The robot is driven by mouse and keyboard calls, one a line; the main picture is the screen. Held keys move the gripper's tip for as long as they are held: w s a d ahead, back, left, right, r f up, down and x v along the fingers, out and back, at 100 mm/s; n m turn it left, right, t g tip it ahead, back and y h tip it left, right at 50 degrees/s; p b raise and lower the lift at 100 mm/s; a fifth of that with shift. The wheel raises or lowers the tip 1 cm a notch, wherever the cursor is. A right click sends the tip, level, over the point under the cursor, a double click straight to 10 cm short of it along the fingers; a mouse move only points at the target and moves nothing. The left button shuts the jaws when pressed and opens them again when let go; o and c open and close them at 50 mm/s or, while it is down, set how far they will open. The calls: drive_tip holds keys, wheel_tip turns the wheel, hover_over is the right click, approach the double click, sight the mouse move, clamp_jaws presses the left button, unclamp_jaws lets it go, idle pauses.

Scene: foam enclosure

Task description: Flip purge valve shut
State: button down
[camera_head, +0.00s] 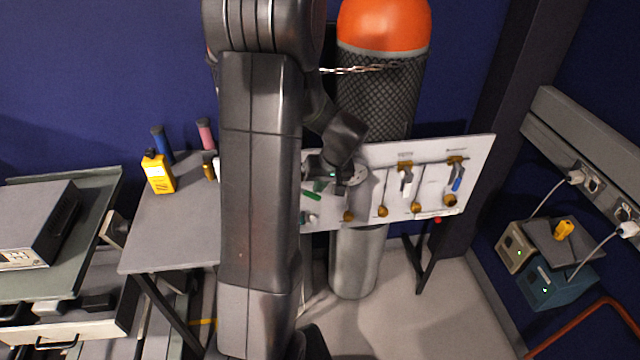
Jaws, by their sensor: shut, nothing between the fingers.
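A white valve panel (433,180) stands in front of a gas cylinder. A valve with a white lever (406,183) is mid-panel, its lever hanging down. A valve with a blue lever (457,182) is at the right, its lever also pointing down, slightly tilted. A green lever (311,195) shows at the left, partly hidden by my arm. The labels are too small to read, so I cannot tell which one is the purge valve. My gripper (341,187) is shut and empty in front of the panel's left part, left of the white lever.
The orange-topped cylinder (382,90) in black mesh is chained behind the panel. Brass fittings (383,211) line the panel's lower edge. A grey table (180,225) with a yellow bottle (158,172) is at left. Boxes with cables (553,278) are at right.

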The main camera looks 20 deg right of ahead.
idle(0.4)
drive_tip(key=shift+f+y+b, duration=0.2)
drive_tip(key=shift+y+b, duration=0.1)
drive_tip(key=shift+b, duration=0.25)
